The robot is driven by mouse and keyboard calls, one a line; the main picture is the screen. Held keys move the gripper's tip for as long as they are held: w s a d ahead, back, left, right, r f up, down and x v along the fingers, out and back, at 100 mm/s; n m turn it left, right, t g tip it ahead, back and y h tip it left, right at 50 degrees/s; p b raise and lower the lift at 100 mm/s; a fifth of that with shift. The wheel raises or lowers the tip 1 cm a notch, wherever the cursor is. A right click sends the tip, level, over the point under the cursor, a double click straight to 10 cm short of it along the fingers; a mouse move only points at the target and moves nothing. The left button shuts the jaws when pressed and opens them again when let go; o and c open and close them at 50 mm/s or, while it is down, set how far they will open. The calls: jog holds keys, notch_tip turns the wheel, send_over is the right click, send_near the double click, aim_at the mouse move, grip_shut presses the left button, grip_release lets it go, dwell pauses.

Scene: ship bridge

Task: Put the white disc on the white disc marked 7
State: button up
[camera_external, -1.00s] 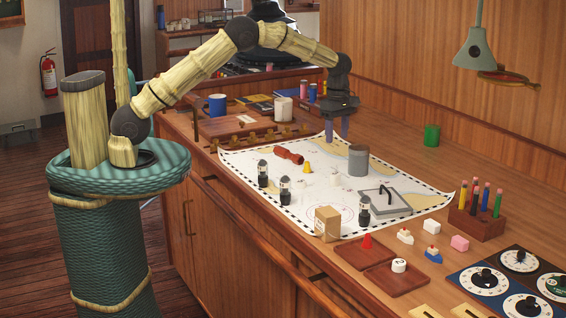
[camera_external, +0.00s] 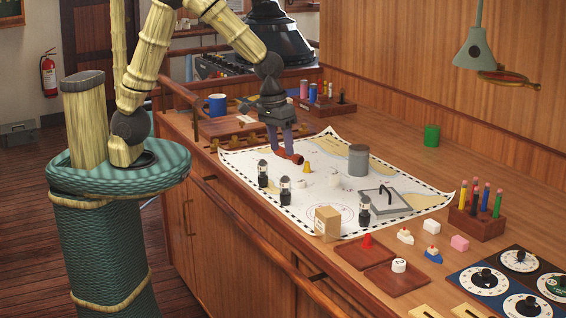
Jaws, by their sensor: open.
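A white disc with a dark numeral (camera_external: 399,265) sits on a dark red-brown tray at the front right; the numeral cannot be read surely.
The chart (camera_external: 335,150) also holds a yellow cone (camera_external: 307,167), dark-and-white bottles (camera_external: 285,190), a grey cylinder (camera_external: 358,160), a cardboard box (camera_external: 327,222) and a grey plate with a handle (camera_external: 385,201). A pencil block (camera_external: 477,222) stands at the right.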

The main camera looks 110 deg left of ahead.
jog(key=s+d+m, duration=0.8)
jog(key=s+m, duration=0.2)
jog(key=s, duration=0.1)
jog(key=shift+s+d+f+t, duration=0.2)
jog(key=shift+s+f+t, duration=0.2)
jog(key=shift+f, duration=0.05)
jog(key=shift+o, duration=0.2)
